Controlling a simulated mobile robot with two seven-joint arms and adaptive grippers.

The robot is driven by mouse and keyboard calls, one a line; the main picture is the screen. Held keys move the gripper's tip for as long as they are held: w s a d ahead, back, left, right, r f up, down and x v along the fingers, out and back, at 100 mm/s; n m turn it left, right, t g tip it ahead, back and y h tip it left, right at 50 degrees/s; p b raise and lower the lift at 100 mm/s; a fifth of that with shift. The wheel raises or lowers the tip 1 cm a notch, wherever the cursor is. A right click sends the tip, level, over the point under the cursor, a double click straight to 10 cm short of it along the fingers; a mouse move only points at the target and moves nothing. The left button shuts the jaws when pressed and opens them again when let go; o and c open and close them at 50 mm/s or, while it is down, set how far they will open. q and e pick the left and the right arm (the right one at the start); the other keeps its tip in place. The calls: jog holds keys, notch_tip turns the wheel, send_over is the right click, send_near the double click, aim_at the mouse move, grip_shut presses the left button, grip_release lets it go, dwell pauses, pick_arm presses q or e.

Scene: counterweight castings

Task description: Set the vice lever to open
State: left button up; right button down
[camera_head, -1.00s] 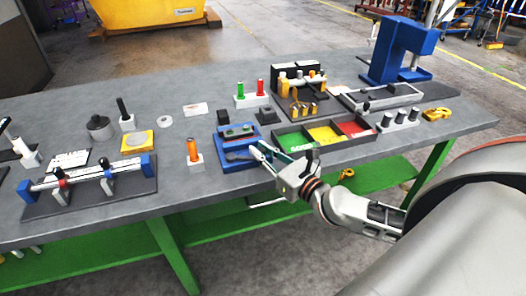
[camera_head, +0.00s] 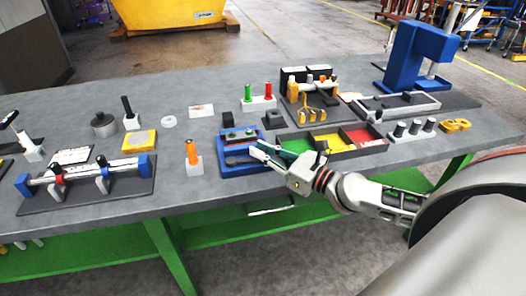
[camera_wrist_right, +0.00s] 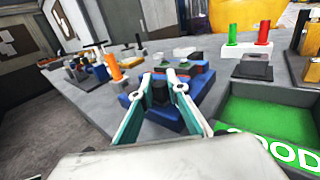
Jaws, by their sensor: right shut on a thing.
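The blue vice (camera_head: 226,160) sits on the grey bench near its front edge and left of the coloured trays. Its blue body also shows in the right wrist view (camera_wrist_right: 201,88). My right gripper (camera_head: 256,148) reaches over the vice's right side from the front right. In the right wrist view its two fingers (camera_wrist_right: 166,84) stand on either side of a dark upright block, which looks like the vice lever's grip (camera_wrist_right: 160,92). The gripper is shut on it. The fingers hide part of the lever, so its exact angle is unclear. My left gripper is not in view.
An orange-handled post (camera_head: 192,152) stands just left of the vice. A tray with green, yellow and red compartments (camera_head: 330,153) lies close on the right. A small dark block (camera_head: 273,119) and a stand with green and red pegs (camera_head: 258,103) are behind.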

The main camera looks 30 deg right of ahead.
jog(key=shift+r, duration=0.1)
jog(key=c, duration=1.9)
grip_release()
jog(key=shift+s, duration=0.1)
jog(key=shift+s+d, duration=0.25)
jog(key=shift+s, duration=0.3)
jog(key=shift+v, duration=5.3)
